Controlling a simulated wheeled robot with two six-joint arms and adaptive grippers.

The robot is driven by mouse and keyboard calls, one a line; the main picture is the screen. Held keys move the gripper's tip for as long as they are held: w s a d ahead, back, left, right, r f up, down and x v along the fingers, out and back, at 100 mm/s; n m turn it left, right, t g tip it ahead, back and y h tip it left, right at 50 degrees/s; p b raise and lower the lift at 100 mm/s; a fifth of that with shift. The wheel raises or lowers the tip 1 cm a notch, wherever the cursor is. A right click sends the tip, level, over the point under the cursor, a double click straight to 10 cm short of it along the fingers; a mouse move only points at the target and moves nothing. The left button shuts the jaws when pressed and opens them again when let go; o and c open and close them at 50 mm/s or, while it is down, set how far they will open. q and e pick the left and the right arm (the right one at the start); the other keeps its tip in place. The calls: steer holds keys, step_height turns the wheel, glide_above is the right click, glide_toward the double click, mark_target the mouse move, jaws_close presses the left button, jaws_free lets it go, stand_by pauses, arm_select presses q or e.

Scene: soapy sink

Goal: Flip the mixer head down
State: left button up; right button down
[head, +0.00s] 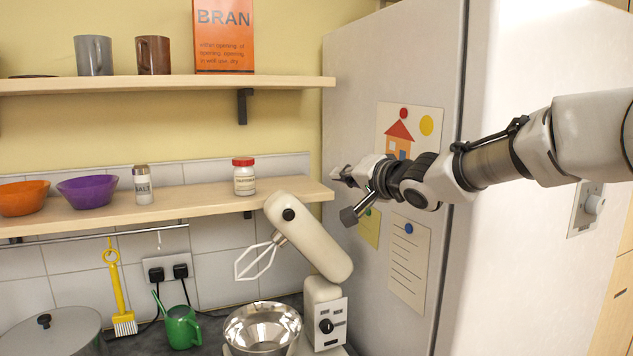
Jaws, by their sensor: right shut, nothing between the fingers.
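The mixer (325,304) stands on the dark counter at the bottom centre. Its cream mixer head (312,240) is tilted up toward the upper left, with a white whisk beater (256,261) hanging from it. A steel bowl (262,328) sits below the beater. My right gripper (341,176) comes in from the right, above and to the right of the raised head. It is shut, empty and apart from the mixer. My left gripper is out of view.
The lower shelf (205,203) holds a red-lidded jar (243,176), a salt shaker (143,184) and two bowls. The fridge (345,100) stands right behind my right arm. A green watering can (182,326) and a lidded pot (50,335) are left of the mixer.

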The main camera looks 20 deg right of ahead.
steer(key=w+a+f, duration=0.1)
steer(key=w, duration=0.2)
steer(key=w+a+f+p, duration=0.1)
steer(key=w+a, duration=0.1)
steer(key=w, duration=0.1)
steer(key=w+a+f, duration=0.1)
steer(key=w+f, duration=0.1)
steer(key=w, duration=0.1)
steer(key=shift+w+a+p, duration=0.3)
steer(key=shift+a+p, duration=0.1)
steer(key=shift+a, duration=0.3)
steer(key=shift+s+a, duration=0.1)
steer(key=shift+s, duration=0.1)
steer(key=shift+f, duration=0.1)
